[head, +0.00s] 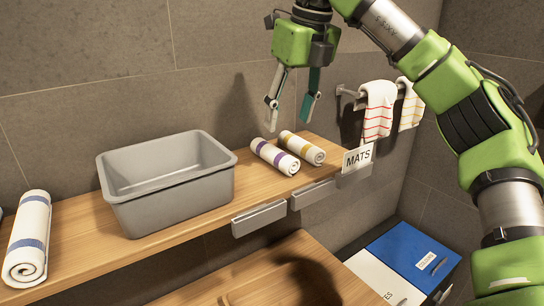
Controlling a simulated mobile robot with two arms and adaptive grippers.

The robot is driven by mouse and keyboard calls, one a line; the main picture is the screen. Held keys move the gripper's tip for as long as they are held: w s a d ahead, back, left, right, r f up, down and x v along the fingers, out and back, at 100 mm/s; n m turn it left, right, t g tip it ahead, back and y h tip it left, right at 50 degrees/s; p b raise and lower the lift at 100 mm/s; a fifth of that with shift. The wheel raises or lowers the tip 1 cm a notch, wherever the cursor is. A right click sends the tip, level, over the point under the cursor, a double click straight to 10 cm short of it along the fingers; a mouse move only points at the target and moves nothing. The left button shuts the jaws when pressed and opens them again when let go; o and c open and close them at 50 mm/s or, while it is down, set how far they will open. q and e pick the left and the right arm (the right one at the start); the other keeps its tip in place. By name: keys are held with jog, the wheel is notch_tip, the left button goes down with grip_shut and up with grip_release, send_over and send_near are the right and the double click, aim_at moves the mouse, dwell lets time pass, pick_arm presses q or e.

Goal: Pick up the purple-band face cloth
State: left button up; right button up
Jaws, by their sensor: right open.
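The purple-band face cloth (275,157) is a small white roll with purple bands. It lies on the wooden shelf, right of the grey bin, beside a yellow-band roll (302,147). My right gripper (291,113) points down just above and behind the two rolls, its fingers apart and nothing between them. It appears clear of the purple-band cloth. My left gripper is not in view.
A grey bin (172,203) stands on the wooden shelf (77,240). A larger blue-band roll (28,240) lies at far left. A MATS sign (358,157) is at the shelf's right end. Striped towels (378,108) hang on the wall rail. Blue and white lidded bins stand below.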

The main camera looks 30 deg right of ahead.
aim_at(276, 147)
jog(key=f, duration=0.1)
jog(key=w+f, duration=0.1)
jog(key=f, duration=0.1)
jog(key=shift+w+a, duration=0.3)
jog(key=shift+a, duration=0.05)
jog(key=shift+w+a+f+p, duration=0.15)
jog(key=shift+f+p, duration=0.1)
jog(key=shift+f, duration=0.15)
jog(key=shift+w+a+f+p, duration=0.1)
jog(key=shift+a+f+p, duration=0.05)
jog(key=shift+f+p, duration=0.15)
jog(key=p+x, duration=0.1)
jog(key=x, duration=0.2)
jog(key=shift+w+d+f, duration=0.2)
jog(key=shift+w+f, duration=0.05)
jog(key=shift+f, duration=0.1)
jog(key=shift+w+f+p, duration=0.1)
jog(key=shift+f+p, duration=0.2)
jog(key=shift+f, duration=0.05)
jog(key=shift+a, duration=0.1)
jog(key=c, duration=1.1)
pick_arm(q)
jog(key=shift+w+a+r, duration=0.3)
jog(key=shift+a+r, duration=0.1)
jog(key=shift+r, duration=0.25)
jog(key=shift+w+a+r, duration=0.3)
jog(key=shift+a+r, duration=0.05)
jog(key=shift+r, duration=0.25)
